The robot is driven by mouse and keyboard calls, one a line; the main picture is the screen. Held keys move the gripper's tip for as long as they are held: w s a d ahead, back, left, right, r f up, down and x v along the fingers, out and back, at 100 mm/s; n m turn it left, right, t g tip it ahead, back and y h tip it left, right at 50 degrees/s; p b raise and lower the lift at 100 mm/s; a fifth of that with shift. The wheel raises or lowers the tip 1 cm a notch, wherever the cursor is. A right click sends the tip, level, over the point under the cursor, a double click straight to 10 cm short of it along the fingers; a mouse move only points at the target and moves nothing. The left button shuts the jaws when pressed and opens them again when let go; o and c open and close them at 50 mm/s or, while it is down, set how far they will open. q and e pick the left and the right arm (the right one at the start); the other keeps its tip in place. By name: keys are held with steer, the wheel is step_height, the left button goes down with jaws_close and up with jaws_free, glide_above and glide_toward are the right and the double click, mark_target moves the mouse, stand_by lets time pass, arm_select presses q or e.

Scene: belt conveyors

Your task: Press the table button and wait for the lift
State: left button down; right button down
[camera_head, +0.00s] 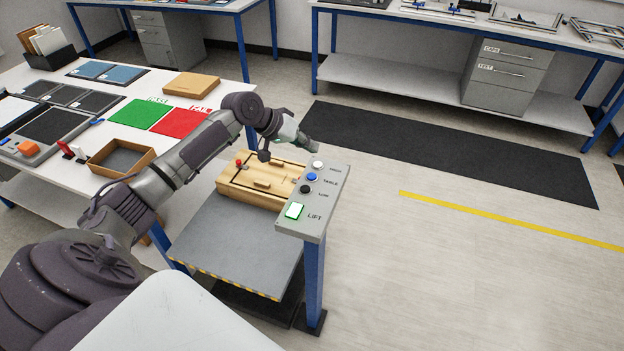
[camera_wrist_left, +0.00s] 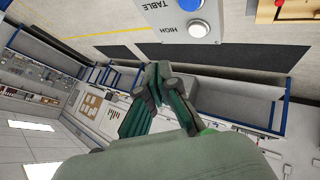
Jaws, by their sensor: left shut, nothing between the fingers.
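The lift's control panel (camera_head: 316,227) stands on a blue post. It carries a white HIGH button (camera_head: 317,165), a blue TABLE button (camera_head: 312,177), a dark LOW button (camera_head: 306,189) and a lit green-white square (camera_head: 294,211) beside the word LIFT. My left gripper (camera_head: 312,148) is shut and empty, just beyond the HIGH end of the panel and apart from the TABLE button. In the left wrist view the gripper's fingertips (camera_wrist_left: 165,82) are together, with the HIGH button (camera_wrist_left: 198,28) and part of the TABLE button (camera_wrist_left: 193,4) near the top. My right gripper is out of view.
A wooden board with a red knob (camera_head: 262,182) lies on the grey lift platform (camera_head: 232,245), left of the panel. A white table (camera_head: 215,95) with green and red mats and a wooden tray (camera_head: 121,157) is at left. Open floor (camera_head: 450,270) lies to the right.

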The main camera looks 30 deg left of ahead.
arm_select(q)
steer(key=b, duration=0.4)
glide_above(309, 176)
step_height(309, 176, down, 5)
steer(key=shift+f, duration=0.2)
steer(key=shift+f+b, duration=0.4)
steer(key=shift+f, duration=0.45)
steer(key=shift+f, duration=0.4)
